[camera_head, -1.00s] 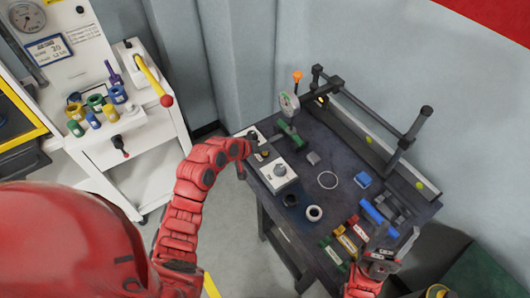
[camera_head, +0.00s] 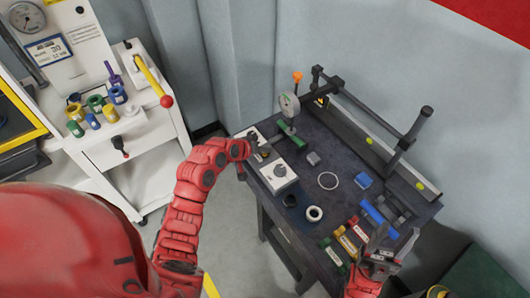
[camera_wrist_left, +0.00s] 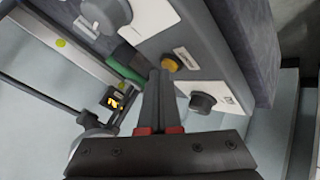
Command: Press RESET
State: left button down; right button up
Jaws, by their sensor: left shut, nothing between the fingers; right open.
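A grey-white control box (camera_head: 279,175) stands at the left edge of the dark table. In the left wrist view its face (camera_wrist_left: 205,62) carries a yellow button (camera_wrist_left: 171,63), a black knob (camera_wrist_left: 202,102) and a large grey round part (camera_wrist_left: 105,14). Small labels are unreadable, so I cannot tell which control is RESET. My left gripper (camera_head: 252,148) is shut and empty at the box's far end. Its fingertips (camera_wrist_left: 160,74) appear just beside the yellow button; contact cannot be told. My right gripper (camera_head: 383,243) is open above the table's front right part.
A dial gauge (camera_head: 289,105) on a green-based stand is close behind the box. A white ring (camera_head: 328,181), a blue block (camera_head: 363,180) and several coloured parts lie on the table (camera_head: 335,205). A rail frame (camera_head: 375,115) runs along the back. A white cart (camera_head: 140,165) stands left.

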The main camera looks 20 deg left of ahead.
aim_at(263, 157)
pick_arm(q)
jog(key=shift+r, duration=0.6)
notch_tip(263, 157, up, 5)
jog(key=p, duration=0.3)
dwell(0.9)
